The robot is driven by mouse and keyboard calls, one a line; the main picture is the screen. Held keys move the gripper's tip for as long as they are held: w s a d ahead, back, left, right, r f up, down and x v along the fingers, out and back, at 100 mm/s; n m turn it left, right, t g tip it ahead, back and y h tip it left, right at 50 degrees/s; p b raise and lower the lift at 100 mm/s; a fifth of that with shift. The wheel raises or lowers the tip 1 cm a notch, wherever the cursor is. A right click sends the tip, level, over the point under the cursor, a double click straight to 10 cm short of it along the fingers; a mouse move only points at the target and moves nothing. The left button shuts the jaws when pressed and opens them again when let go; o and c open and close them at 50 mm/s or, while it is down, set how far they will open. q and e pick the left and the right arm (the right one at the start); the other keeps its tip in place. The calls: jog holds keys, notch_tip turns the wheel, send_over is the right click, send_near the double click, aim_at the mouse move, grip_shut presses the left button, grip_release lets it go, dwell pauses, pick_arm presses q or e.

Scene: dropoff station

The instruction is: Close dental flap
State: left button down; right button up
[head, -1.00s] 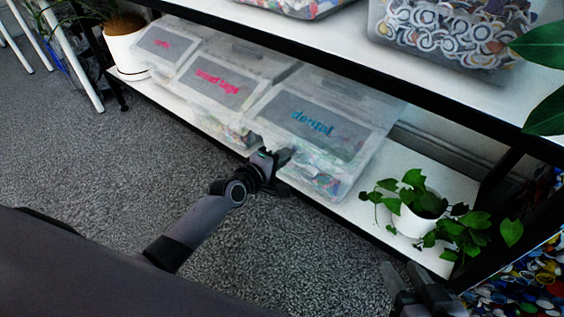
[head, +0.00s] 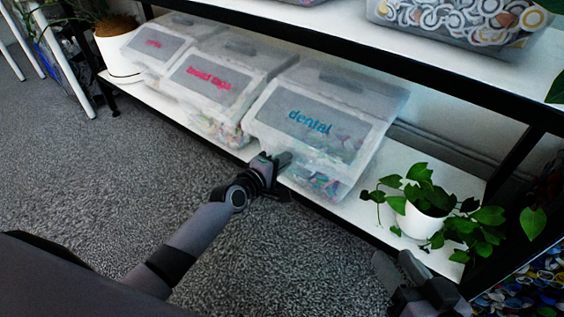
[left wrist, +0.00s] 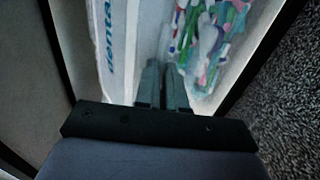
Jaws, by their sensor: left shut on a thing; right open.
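The dental bin (head: 338,180) is a clear box on the low white shelf, with colourful contents in it. Its dental flap (head: 316,118) has blue lettering and slopes down over the front, with contents showing below its lower edge. In the left wrist view the flap (left wrist: 112,50) stands at a steep angle left of the fingers, with the contents (left wrist: 203,45) to the right. My left gripper (head: 286,160) is at the bin's lower left front, fingers close together, shut on the flap's edge; the contact itself is hard to see. My right gripper (head: 396,268) is open and empty at the lower right.
Two similar bins with pink labels, one reading bread tags (head: 208,82), stand to the left. A potted ivy (head: 418,212) is on the shelf to the right. The upper shelf edge (head: 400,62) runs above the bins. The carpet (head: 110,180) in front is clear.

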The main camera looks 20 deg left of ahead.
pick_arm(q)
jog(key=shift+s+f, duration=0.25)
jog(key=shift+f, duration=0.4)
jog(key=c, duration=1.3)
grip_release()
jog(key=shift+f, duration=0.1)
jog(key=shift+w, duration=0.1)
jog(key=shift+r, duration=0.2)
jog(key=shift+p+v, duration=1.7)
jog(key=shift+v, duration=1.85)
pick_arm(e)
jog(key=shift+a+r+m+g, duration=0.15)
jog(key=shift+m+g, duration=0.15)
jog(key=shift+g, duration=0.2)
